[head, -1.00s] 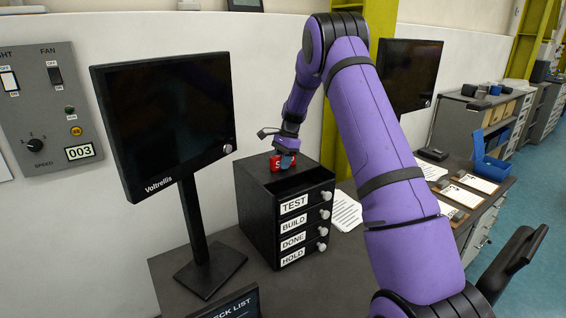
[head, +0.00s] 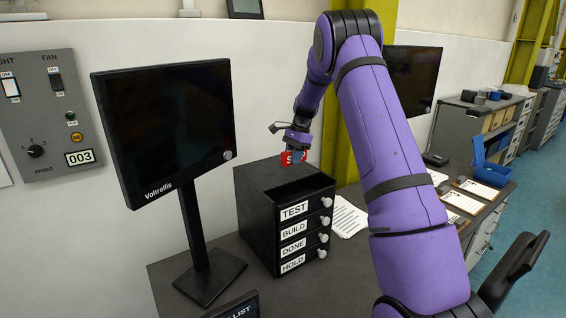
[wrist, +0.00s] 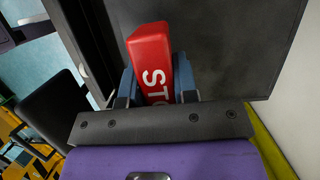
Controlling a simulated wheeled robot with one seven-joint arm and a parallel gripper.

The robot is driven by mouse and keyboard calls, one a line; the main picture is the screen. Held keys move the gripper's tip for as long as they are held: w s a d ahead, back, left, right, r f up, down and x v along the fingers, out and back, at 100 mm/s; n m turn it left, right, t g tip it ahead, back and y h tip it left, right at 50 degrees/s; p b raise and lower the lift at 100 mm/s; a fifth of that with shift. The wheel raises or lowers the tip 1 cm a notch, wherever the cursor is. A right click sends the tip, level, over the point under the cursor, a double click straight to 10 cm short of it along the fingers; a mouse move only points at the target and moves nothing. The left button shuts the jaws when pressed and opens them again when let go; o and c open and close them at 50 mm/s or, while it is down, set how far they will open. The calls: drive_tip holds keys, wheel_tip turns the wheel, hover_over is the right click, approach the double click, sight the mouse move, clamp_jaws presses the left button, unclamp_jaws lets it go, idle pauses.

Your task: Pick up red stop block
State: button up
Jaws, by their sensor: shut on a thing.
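The red stop block (head: 287,158) is in my gripper (head: 297,157), above the top of the black drawer unit (head: 262,175). In the wrist view the red block (wrist: 150,48) with white lettering sits between the two blue-grey fingers of my gripper (wrist: 158,80), which are shut on it. The block's lower part is hidden behind the gripper. In the head view the block is apart from the unit's top surface.
A wall panel (head: 45,115) is at the far left.

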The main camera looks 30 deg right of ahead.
drive_tip(key=s+d+r, duration=0.1)
drive_tip(key=s+d, duration=0.4)
drive_tip(key=d, duration=0.6)
drive_tip(key=shift+r, duration=0.15)
drive_tip(key=shift+s, duration=0.15)
